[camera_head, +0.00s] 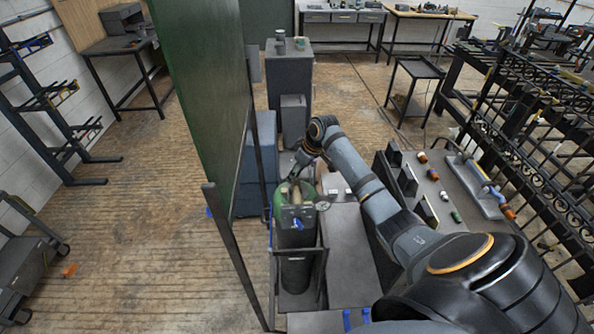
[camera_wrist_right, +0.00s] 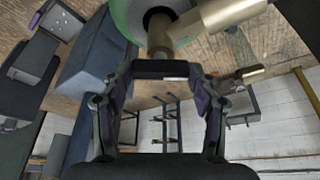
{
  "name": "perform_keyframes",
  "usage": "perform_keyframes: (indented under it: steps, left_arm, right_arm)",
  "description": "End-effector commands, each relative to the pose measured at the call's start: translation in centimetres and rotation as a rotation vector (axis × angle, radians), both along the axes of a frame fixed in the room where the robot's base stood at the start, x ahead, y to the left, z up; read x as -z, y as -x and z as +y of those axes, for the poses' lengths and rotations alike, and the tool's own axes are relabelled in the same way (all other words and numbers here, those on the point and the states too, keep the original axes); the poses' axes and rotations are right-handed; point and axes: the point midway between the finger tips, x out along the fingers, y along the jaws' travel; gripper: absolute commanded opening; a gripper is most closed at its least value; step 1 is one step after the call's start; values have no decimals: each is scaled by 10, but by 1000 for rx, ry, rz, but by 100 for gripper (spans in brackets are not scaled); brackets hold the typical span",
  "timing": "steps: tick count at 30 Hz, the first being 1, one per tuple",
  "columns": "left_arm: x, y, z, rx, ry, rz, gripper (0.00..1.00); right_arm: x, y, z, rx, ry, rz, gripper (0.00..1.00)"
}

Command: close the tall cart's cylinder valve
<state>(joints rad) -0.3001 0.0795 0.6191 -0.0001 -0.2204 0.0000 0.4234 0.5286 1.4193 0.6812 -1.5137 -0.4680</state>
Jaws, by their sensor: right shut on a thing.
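The tall cart (camera_head: 322,262) stands in the middle of the head view and carries a dark gas cylinder (camera_head: 294,268) with a green shoulder. In the right wrist view the green shoulder (camera_wrist_right: 122,14) shows at the top, with the brass valve (camera_wrist_right: 205,22) in front of it. A dark bar-like valve handle (camera_wrist_right: 160,69) sits at the end of a brass stem. My right gripper (camera_wrist_right: 162,78) is shut on this handle, one finger on each side. In the head view my right gripper (camera_head: 291,186) is small and partly hidden at the cylinder's top. My left gripper is out of view.
A tall green panel (camera_head: 203,90) stands just left of the cart. Blue-grey boxes (camera_head: 258,165) and a grey cabinet (camera_head: 290,75) stand behind it. A tool-covered bench (camera_head: 465,190) and black iron gates (camera_head: 530,130) are on the right. The wooden floor at left is mostly open.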

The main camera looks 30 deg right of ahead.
Motion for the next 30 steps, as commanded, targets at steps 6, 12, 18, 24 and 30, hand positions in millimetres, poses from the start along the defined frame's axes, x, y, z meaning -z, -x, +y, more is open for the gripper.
perform_keyframes:
  steps: [6, 12, 18, 24, 30]
  left_arm:
    - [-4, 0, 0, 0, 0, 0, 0]
    - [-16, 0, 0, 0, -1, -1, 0]
    - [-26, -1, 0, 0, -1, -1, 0]
    - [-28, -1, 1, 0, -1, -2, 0]
    - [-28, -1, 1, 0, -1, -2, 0]
  right_arm:
    - [-2, 0, 1, 22, 0, -2, 29]
    - [-4, 0, 2, 114, 0, -2, 29]
    - [-4, 0, 3, 277, -1, -3, 29]
    - [-2, -1, 4, 468, -3, -4, 29]
    - [-2, -2, 5, 646, -2, -7, 29]
